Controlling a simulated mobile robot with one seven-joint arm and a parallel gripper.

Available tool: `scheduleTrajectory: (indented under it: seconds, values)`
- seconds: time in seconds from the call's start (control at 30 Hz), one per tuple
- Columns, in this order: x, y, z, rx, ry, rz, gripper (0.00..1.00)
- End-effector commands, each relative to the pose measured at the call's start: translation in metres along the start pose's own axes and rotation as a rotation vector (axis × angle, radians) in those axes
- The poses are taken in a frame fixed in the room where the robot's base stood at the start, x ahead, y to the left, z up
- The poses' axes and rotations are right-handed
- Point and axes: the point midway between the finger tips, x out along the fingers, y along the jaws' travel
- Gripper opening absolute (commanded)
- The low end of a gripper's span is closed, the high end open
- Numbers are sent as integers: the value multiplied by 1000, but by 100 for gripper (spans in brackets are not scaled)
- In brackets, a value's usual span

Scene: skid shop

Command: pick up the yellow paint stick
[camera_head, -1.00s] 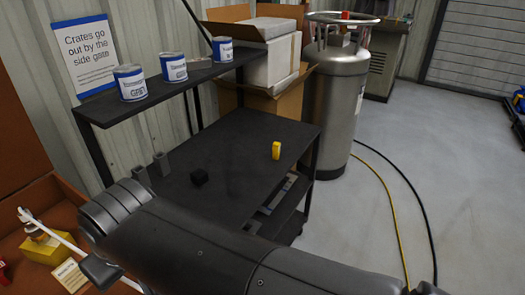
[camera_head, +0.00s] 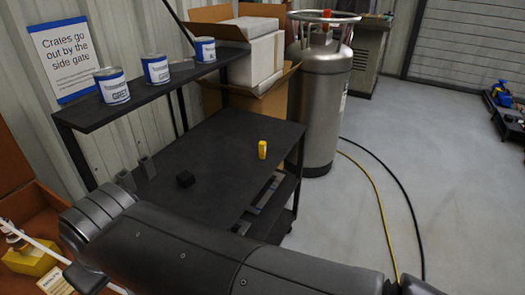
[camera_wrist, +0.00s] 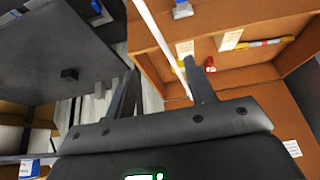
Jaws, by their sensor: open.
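The yellow paint stick (camera_head: 262,149) stands upright on the top of the dark cart (camera_head: 225,145), near its right edge, in the head view. I do not see it on the part of the cart that shows in the wrist view. My gripper (camera_wrist: 160,68) is open and empty in the wrist view, with its fingers apart. It is well away from the paint stick, on the left side, near the brown crate (camera_wrist: 294,105). My arm crosses the front of the head view and hides part of the cart.
A small black block (camera_head: 186,179) sits left of the paint stick. Paint cans (camera_head: 112,87) stand on the raised shelf (camera_head: 160,84) behind. A metal tank (camera_head: 320,100) stands behind right of the cart. A white rod (camera_wrist: 165,45) crosses the crate.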

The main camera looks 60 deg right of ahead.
Motion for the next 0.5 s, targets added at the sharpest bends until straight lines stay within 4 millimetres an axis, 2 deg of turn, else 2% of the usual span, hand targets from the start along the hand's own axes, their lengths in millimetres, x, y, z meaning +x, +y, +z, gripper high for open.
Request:
scheduleTrajectory:
  seconds: [0.13, 0.23, 0.37, 0.5]
  values:
    - [0, 2, -3, 8, -1, 2, 50]
    - [0, 9, -16, 43, -6, 12, 50]
    - [1, 35, -51, 141, -16, 41, 50]
    - [6, 77, -94, 273, -26, 84, 50]
